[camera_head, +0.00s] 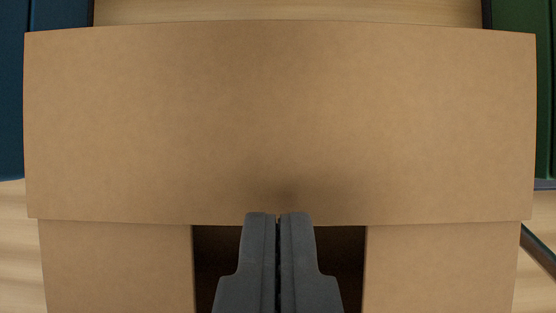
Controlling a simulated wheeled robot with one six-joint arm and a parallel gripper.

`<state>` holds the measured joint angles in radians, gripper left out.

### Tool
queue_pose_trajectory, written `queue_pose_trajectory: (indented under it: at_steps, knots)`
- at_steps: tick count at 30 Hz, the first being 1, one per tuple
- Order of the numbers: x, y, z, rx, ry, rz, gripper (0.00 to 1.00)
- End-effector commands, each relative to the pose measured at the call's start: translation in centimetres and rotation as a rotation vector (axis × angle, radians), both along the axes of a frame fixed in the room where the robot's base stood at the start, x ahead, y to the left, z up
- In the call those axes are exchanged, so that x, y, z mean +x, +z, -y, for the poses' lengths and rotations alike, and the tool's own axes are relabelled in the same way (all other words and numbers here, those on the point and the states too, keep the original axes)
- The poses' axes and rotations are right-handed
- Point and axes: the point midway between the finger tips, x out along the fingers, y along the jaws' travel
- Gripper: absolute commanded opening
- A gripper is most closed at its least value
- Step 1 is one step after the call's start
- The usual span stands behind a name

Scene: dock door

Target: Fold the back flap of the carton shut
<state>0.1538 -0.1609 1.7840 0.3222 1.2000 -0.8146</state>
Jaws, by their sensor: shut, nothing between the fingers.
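The carton's back flap (280,120) is a wide brown cardboard panel that fills most of the upper view. Its lower edge overlaps the tops of two side flaps, the left flap (115,265) and the right flap (440,265). Between these two, a dark gap shows into the carton (210,262). My gripper (278,215) is shut and empty. Its fingertips overlap the middle of the back flap's lower edge in the picture, with a soft shadow on the cardboard just above them. I cannot tell whether they touch it. The front of the carton is out of view.
A blue object (40,110) stands at the left edge and a green one (515,15) at the right edge. A pale wooden surface (290,10) shows beyond the flap and at both lower sides. A dark bar (540,252) lies at the lower right.

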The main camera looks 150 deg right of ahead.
Motion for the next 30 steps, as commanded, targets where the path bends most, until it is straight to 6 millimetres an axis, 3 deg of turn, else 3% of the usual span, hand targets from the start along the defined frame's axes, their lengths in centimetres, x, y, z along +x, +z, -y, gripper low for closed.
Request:
queue_pose_trajectory:
  at_steps: [12,30]
  knots:
    - [-0.4,-1.2,0.2,0.115,0.0,0.167,0.0]
    - [-0.4,-1.3,0.4,0.131,-0.003,0.201,0.0]
